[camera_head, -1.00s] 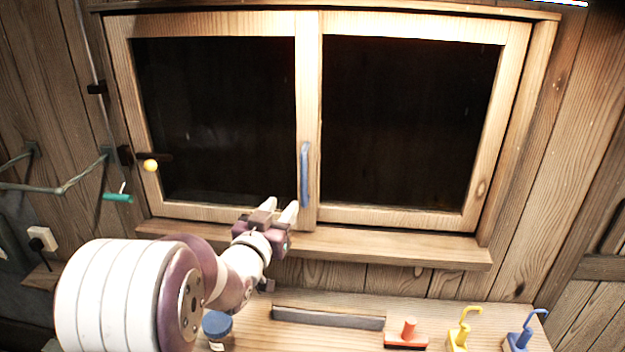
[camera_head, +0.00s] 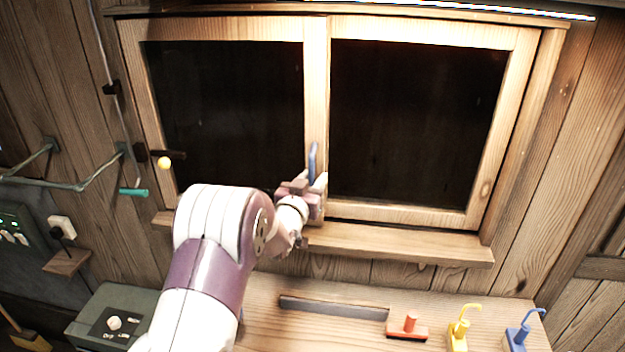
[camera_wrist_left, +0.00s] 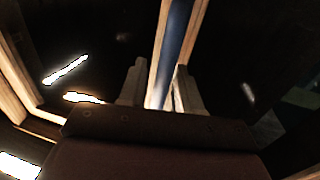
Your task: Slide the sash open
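The wooden-framed window has two dark panes side by side. Its left sash (camera_head: 133,80) carries a blue upright handle (camera_head: 312,160) on the stile near the window's middle. My left gripper (camera_head: 311,183) is at the lower part of this handle, its fingers pointing up toward it. In the left wrist view the handle (camera_wrist_left: 172,50) runs between the two spread fingers (camera_wrist_left: 158,92), closer to the right one; I cannot tell whether it touches. The handle's lower end is hidden in the head view by the gripper. My right gripper is not in view.
A wooden sill (camera_head: 400,243) runs below the window. A bench (camera_head: 350,330) below holds a red block with a knob (camera_head: 408,326), a yellow hook (camera_head: 460,328) and a blue hook (camera_head: 520,335). A yellow ball knob (camera_head: 164,163) and green-grey pipe (camera_head: 80,183) are at the left.

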